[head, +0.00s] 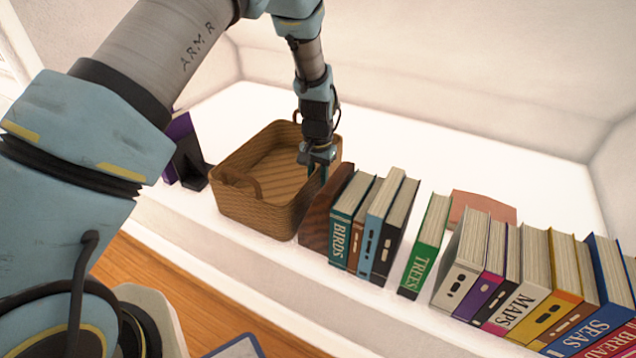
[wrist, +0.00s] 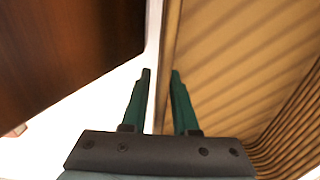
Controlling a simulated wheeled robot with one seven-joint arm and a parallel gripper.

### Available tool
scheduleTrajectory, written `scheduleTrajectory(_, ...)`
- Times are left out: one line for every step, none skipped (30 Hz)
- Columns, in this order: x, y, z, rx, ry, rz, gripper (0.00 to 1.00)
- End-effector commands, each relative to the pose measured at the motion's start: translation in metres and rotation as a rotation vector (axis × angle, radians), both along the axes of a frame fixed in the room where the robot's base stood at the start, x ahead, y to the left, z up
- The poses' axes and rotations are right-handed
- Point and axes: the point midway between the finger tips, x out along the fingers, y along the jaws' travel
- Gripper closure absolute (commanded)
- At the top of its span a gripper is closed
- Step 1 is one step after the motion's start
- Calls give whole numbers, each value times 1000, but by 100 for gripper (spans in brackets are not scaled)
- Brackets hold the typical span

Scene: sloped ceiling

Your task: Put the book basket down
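The book basket (head: 255,215) is a woven tan basket with a loop handle at each end. It appears upright and level on the white ledge, and it looks empty. My gripper (head: 318,172) is at its right rim, pointing down. In the wrist view my gripper (wrist: 161,85) has its two dark green fingers apart, with the edge of the basket (wrist: 240,60) between them. A pale strip shows between the left finger and that edge, so the fingers do not look closed on it. The lower parts of the fingers are hidden in the head view.
A brown wooden bookend (head: 322,215) stands close to the basket's right side and shows in the wrist view (wrist: 65,50). Several upright books, including BIRDS (head: 341,235) and TREES (head: 420,262), run to the right. A dark bookend (head: 190,160) stands left.

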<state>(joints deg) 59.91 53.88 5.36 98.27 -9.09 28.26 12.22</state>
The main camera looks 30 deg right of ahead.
Motion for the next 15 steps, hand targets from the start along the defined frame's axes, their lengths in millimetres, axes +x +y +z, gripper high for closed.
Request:
scheduleTrajectory(0,0,0,0,0,0,65)
scheduleTrajectory(0,0,0,0,0,0,62)
scheduleTrajectory(0,0,0,0,0,0,60)
scheduleTrajectory(0,0,0,0,0,0,60)
scheduleTrajectory(0,0,0,0,0,0,60)
scheduleTrajectory(0,0,0,0,0,0,60)
scheduleTrajectory(0,0,0,0,0,0,60)
scheduleTrajectory(0,0,0,0,0,0,60)
scheduleTrajectory(0,0,0,0,0,0,60)
scheduleTrajectory(0,0,1,0,0,0,60)
scheduleTrajectory(0,0,3,0,0,0,60)
scheduleTrajectory(0,0,5,-1,0,0,60)
scheduleTrajectory(0,-1,8,-2,-1,0,60)
scheduleTrajectory(0,-1,11,-2,-1,0,60)
scheduleTrajectory(0,-1,17,-2,-1,0,60)
